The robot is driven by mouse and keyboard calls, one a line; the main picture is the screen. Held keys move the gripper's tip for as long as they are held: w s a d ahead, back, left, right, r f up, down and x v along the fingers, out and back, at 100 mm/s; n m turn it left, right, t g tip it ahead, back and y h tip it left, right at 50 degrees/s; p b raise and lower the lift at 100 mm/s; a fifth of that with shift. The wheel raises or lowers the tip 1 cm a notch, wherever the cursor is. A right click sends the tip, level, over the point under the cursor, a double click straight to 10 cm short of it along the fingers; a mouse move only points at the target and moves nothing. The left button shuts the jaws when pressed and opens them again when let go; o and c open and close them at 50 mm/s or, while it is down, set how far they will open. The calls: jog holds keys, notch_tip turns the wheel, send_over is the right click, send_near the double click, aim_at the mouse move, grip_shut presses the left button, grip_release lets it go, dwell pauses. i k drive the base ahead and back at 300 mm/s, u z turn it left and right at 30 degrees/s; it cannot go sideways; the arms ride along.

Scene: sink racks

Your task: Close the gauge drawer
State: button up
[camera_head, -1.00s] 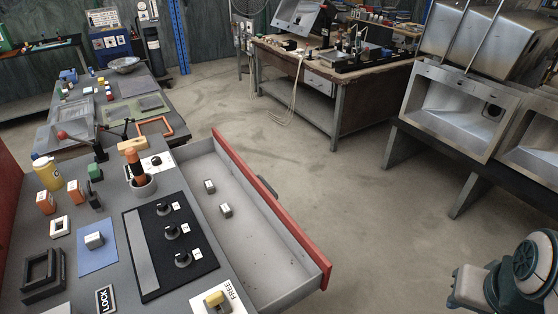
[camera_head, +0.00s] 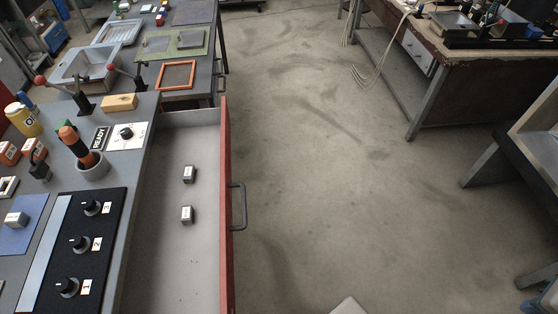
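The gauge drawer (camera_head: 224,270) is pulled open from the right side of the grey workbench. Its front is red, with a dark bar handle (camera_head: 238,206) on the outer face. The drawer's near end is cut off by the picture's bottom edge. My gripper is not in view.
Open floor (camera_head: 330,190) lies right of the drawer. A brown workbench (camera_head: 440,75) stands at the back right.

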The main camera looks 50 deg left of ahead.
aim_at(173, 267)
jog(key=i, duration=0.35)
jog(key=u, duration=2.9)
jog(key=k, duration=0.4)
jog(key=z, duration=0.7)
jog(key=i, duration=1.3)
jog(key=u, duration=0.55)
